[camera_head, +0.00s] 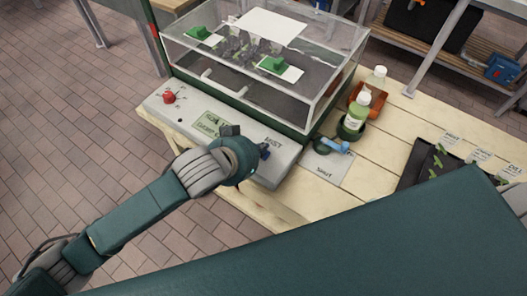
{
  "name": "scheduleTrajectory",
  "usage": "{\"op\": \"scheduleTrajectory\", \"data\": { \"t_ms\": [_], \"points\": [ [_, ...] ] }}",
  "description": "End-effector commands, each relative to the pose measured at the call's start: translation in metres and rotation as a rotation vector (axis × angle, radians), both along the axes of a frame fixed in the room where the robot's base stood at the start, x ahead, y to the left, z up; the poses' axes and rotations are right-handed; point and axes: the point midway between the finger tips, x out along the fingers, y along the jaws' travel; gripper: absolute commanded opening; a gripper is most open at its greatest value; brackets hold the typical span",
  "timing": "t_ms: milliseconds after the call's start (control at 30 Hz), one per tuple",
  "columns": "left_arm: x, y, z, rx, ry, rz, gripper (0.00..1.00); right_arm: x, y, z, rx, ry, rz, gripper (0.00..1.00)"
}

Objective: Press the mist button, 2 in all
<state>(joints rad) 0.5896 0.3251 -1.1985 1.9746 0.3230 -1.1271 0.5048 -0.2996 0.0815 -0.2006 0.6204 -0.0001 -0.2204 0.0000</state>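The grey control panel (157,106) runs along the front of a clear-walled case on the wooden table. It carries a red knob (169,97), a small greenish display (212,124) and the printed label MIST (273,141). The mist button itself is not visible; my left wrist covers the panel just below and left of the label. My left gripper (247,143) is over the panel beside the label, mostly hidden behind the wrist. Its fingers are too small and covered to tell whether they are open or whether they touch the panel. My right gripper is not in view.
The clear case (345,52) with green blocks inside rises behind the panel. A black tray (421,170) lies further right.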

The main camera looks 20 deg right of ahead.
Motion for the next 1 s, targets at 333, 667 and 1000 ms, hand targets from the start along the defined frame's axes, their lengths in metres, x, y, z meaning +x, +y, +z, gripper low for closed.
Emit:
{"op": "scheduleTrajectory", "data": {
  "t_ms": [333, 667, 1000],
  "points": [
    [0.0002, 0.0000, -0.0045, 0.000, 0.000, 0.000, 0.00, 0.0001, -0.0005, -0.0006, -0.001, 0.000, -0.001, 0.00],
    [0.0001, 0.0003, -0.0075, 0.001, 0.000, 0.001, 0.00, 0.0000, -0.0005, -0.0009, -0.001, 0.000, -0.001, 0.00],
    [-0.0002, 0.0005, -0.0023, 0.002, 0.002, 0.001, 0.00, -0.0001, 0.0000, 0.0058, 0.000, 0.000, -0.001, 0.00]
  ]
}}
